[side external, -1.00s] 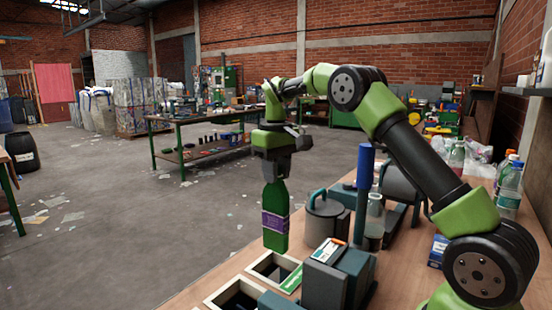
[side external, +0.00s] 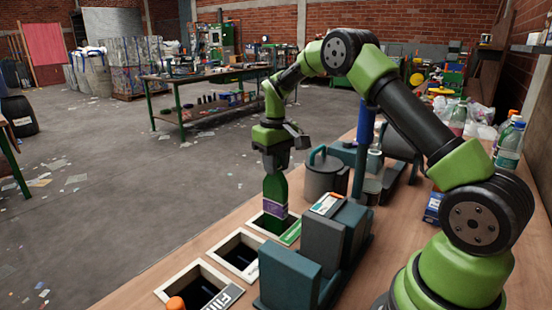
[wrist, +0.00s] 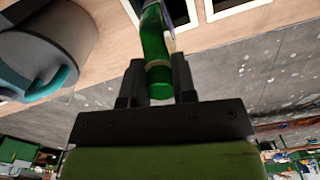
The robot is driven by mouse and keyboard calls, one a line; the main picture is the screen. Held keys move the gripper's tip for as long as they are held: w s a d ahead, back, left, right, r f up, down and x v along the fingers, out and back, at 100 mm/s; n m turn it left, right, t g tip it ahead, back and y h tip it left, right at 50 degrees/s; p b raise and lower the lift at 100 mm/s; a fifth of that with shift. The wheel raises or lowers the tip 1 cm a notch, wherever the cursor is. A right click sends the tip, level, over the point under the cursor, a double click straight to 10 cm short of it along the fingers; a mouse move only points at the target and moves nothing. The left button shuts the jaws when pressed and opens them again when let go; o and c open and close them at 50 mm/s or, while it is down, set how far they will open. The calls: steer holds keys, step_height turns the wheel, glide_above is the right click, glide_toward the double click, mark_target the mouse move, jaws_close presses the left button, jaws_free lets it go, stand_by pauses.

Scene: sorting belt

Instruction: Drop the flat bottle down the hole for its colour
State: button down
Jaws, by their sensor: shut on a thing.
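A green flat bottle (side external: 274,192) with a purple label hangs upright, neck up, in my gripper (side external: 273,166). My gripper is shut on its neck end; the wrist view also shows the green bottle (wrist: 156,50) between the fingers (wrist: 156,85). The bottle's lower end is at the far hole (side external: 259,232), whose frame carries a green label (side external: 291,233). I cannot tell whether its base is just above the opening or slightly inside it. Two more dark holes with pale frames lie nearer, a middle hole (side external: 238,254) and a near hole (side external: 198,286).
Dark boxy units (side external: 322,245) stand right of the holes. A grey lidded pot (side external: 325,176) and a blue post (side external: 364,150) stand behind them. An orange cap (side external: 175,303) shows by the near hole. Bottles (side external: 510,145) stand at the right. Open floor lies left of the bench.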

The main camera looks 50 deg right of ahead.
steer(key=c, duration=0.8)
jaws_free()
steer(key=shift+c, duration=0.2)
steer(key=shift+r, duration=0.1)
step_height(320, 180, up, 9)
steer(key=shift+w+f, duration=0.1)
steer(key=shift+r, duration=0.5)
